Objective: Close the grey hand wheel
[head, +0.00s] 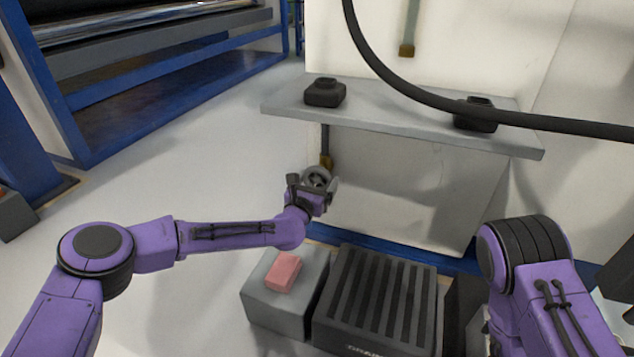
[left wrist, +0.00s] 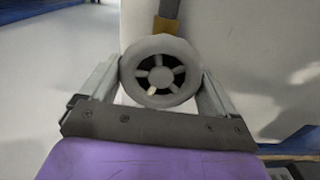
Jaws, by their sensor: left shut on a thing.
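The grey hand wheel (head: 316,177) is a round spoked wheel below the left part of the shelf, near a brass-coloured fitting on a vertical pipe. My left gripper (head: 313,188) is at the wheel, with one finger on each side of its rim. In the left wrist view the wheel (left wrist: 160,72) faces the camera, and the left gripper (left wrist: 160,90) is shut on it. The brass fitting (left wrist: 165,26) shows just above the wheel. My right arm comes in at the lower right of the head view, but its gripper is not clearly shown.
A grey shelf (head: 400,125) above the wheel bears two black fixtures (head: 324,92). A black hose (head: 430,98) hangs across the upper right. Below stand a grey block (head: 262,302) with a pink sponge-like piece (head: 283,272) and a dark slatted drain box (head: 375,300).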

